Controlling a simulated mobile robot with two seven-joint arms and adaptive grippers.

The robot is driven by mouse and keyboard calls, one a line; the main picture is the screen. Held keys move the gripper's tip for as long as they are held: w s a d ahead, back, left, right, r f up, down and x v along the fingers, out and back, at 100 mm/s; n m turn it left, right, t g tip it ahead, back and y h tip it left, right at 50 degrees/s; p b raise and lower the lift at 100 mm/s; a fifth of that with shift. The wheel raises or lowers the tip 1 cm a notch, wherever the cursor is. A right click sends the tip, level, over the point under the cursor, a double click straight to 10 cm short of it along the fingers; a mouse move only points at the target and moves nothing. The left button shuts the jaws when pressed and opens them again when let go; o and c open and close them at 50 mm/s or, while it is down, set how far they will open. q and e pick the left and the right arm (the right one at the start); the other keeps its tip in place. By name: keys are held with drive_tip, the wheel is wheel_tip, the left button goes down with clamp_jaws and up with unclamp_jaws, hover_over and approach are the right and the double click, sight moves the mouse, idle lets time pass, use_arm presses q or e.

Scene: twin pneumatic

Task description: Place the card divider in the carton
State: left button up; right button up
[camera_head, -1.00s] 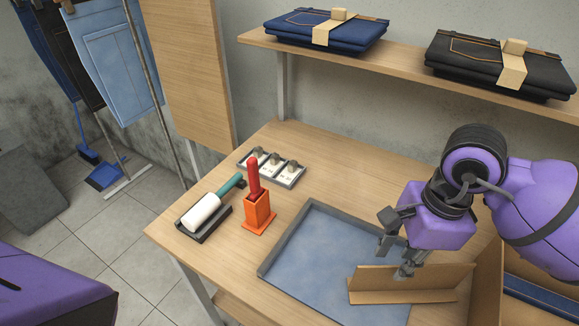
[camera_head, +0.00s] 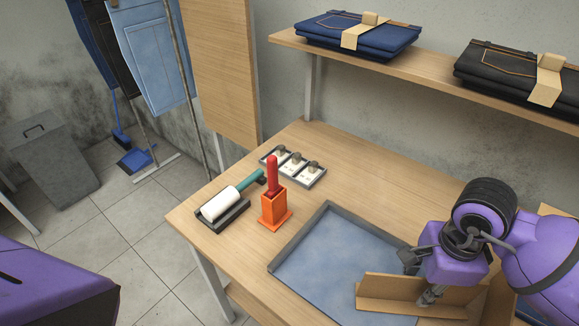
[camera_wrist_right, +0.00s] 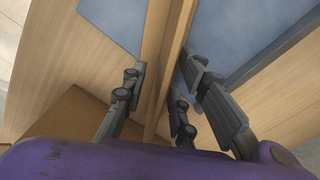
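The card divider (camera_head: 385,293) is a brown folded cardboard piece with an upright panel and a flat flap, on the right part of the blue-bottomed tray (camera_head: 300,237). My right gripper (camera_head: 422,280) is low at its right part, its fingers spread. In the right wrist view the fingers (camera_wrist_right: 163,70) lie on either side of the divider's upright panel (camera_wrist_right: 155,60); firm contact does not show. The brown carton (camera_head: 498,308) is at the lower right, mostly hidden by my right arm and the picture edge. My left gripper is out of view.
An orange holder (camera_head: 272,210) with a red-handled tool, a lint roller (camera_head: 221,204) in a dark tray and a rack of small stamps (camera_head: 293,165) stand at the table's left. Folded jeans lie on the shelf above (camera_head: 440,68). Bare table lies behind the tray.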

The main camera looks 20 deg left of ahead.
drive_tip(key=shift+f, duration=0.6)
clamp_jaws()
drive_tip(key=shift+r, duration=0.1)
